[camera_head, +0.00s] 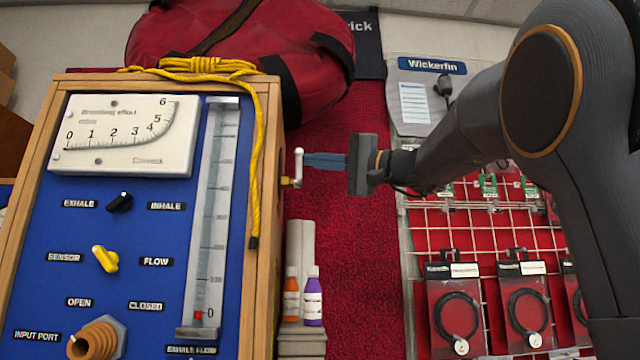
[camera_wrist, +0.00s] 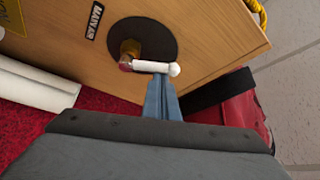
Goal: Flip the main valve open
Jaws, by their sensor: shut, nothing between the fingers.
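The main valve is a white lever (camera_head: 298,167) on a brass stem on the right side of the wooden test bench (camera_head: 262,250). In the head view the lever stands about upright. In the wrist view the white lever (camera_wrist: 152,67) sits before a dark round plate (camera_wrist: 142,42), beside a label that seems to read "MAIN AIR" (camera_wrist: 95,20). My gripper (camera_head: 308,160) is shut, with its blue fingers together and nothing between them. Its fingertips are at the lever, close to its ball end in the wrist view (camera_wrist: 161,82). I cannot tell whether they touch it.
A yellow rope (camera_head: 257,150) hangs down the bench's right edge. Orange (camera_head: 291,296) and purple (camera_head: 313,298) bottles stand below the valve. A red bag (camera_head: 240,45) is behind the bench. A wire rack with packaged hoses (camera_head: 457,310) is at right. Red carpet lies between.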

